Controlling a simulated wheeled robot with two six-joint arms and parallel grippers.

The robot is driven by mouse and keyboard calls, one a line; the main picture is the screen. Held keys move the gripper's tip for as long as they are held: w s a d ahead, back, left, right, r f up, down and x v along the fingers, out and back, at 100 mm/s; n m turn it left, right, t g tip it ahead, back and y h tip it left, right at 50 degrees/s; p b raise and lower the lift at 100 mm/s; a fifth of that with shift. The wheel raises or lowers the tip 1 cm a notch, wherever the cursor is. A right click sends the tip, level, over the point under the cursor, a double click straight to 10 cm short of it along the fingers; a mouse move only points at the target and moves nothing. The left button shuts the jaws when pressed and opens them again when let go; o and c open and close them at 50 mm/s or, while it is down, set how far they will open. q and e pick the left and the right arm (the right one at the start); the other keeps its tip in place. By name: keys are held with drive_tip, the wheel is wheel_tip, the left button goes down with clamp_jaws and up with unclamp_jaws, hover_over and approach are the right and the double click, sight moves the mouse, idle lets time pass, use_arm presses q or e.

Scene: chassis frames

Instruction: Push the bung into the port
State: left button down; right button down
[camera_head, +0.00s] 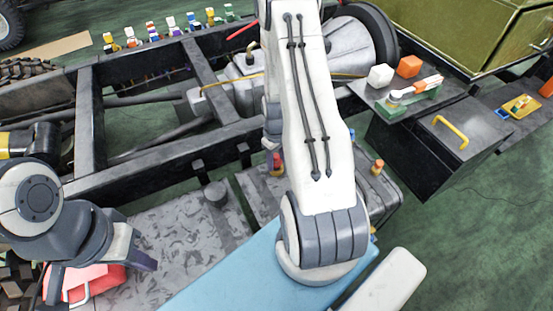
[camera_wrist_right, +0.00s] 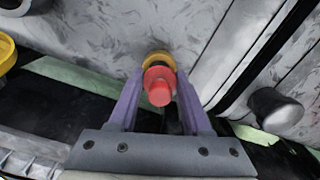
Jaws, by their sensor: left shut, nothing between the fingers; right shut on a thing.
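In the right wrist view, my right gripper (camera_wrist_right: 159,78) has its two purple fingers closed on a red bung (camera_wrist_right: 159,88), a short cylinder with a rounded end toward the camera. A yellow ring (camera_wrist_right: 157,58) sits right behind the bung, against a grey metal surface; whether it is the port's collar or part of the bung, I cannot tell. The port's opening is hidden. In the head view my right arm covers its gripper. My left gripper (camera_head: 143,262) is at the lower left, shut and empty, away from the bung.
A dark chassis frame (camera_head: 88,130) crosses the scene. A grey tank with an orange cap (camera_head: 377,166) stands right of my arm. A red case (camera_head: 88,283) lies below my left gripper. A dark box with a yellow handle (camera_head: 451,132) is at right. A grey knob (camera_wrist_right: 276,110) is beside my right gripper.

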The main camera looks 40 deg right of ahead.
drive_tip(key=shift+f+b, duration=0.4)
drive_tip(key=shift+f, duration=0.1)
drive_tip(key=shift+r, duration=0.15)
drive_tip(key=shift+r+p, duration=0.4)
drive_tip(key=shift+p, duration=0.15)
drive_tip(key=shift+p, duration=0.3)
idle(1.4)
drive_tip(key=shift+f+b, duration=0.4)
drive_tip(key=shift+f, duration=0.15)
drive_tip(key=shift+r, duration=0.15)
drive_tip(key=shift+s+r+p, duration=0.1)
drive_tip(key=shift+r+p, duration=0.3)
drive_tip(key=shift+p, duration=0.2)
